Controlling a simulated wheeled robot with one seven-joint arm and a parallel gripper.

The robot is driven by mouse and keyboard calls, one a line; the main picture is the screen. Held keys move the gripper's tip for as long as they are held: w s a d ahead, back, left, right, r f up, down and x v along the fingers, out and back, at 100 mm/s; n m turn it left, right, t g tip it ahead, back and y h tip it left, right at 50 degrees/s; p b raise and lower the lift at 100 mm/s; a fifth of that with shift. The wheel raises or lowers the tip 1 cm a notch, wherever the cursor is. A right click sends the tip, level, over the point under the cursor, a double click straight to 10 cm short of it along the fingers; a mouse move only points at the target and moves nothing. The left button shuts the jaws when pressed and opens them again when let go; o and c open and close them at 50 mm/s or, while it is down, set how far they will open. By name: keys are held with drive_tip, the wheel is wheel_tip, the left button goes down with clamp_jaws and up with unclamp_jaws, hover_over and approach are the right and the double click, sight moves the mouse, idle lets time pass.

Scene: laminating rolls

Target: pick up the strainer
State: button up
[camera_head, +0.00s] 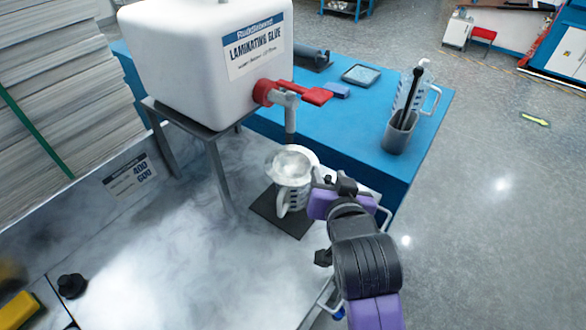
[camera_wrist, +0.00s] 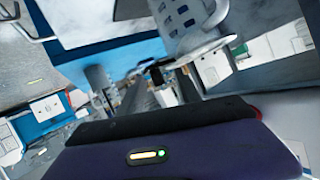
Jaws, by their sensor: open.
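The strainer (camera_head: 287,162) appears as a round, pale, shallow bowl on top of a white jug (camera_head: 292,198) with dark marks, below the glue tap. Its contents look whitish. In the wrist view, a pale rim with a dark edge (camera_wrist: 207,49), probably the strainer's, lies beside the marked jug (camera_wrist: 185,14). My gripper (camera_head: 338,186) is open, just right of the strainer and jug in the head view. My wrist hides part of that side, and I cannot tell whether the fingers touch the strainer or have its handle between them.
A white glue tank (camera_head: 205,60) with a red-handled tap (camera_head: 300,94) stands on a dark stand (camera_head: 215,160) behind the jug. A dark mat (camera_head: 265,210) lies under the jug. A grey cup (camera_head: 398,135) with a brush stands on the blue table (camera_head: 345,130). Haze covers the left worktop.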

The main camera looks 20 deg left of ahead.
drive_tip(key=shift+w, duration=0.1)
clamp_jaws()
idle(0.4)
drive_tip(key=shift+r, duration=0.85)
wheel_tip(320, 180, up, 2)
drive_tip(key=shift+r, duration=0.1)
drive_tip(key=s+d+p, duration=0.1)
drive_tip(key=s+d, duration=0.2)
drive_tip(key=s, duration=0.5)
drive_tip(key=s+d+p, duration=0.1)
drive_tip(key=s+d, duration=0.2)
drive_tip(key=s, duration=0.6)
drive_tip(key=shift+f, duration=0.2)
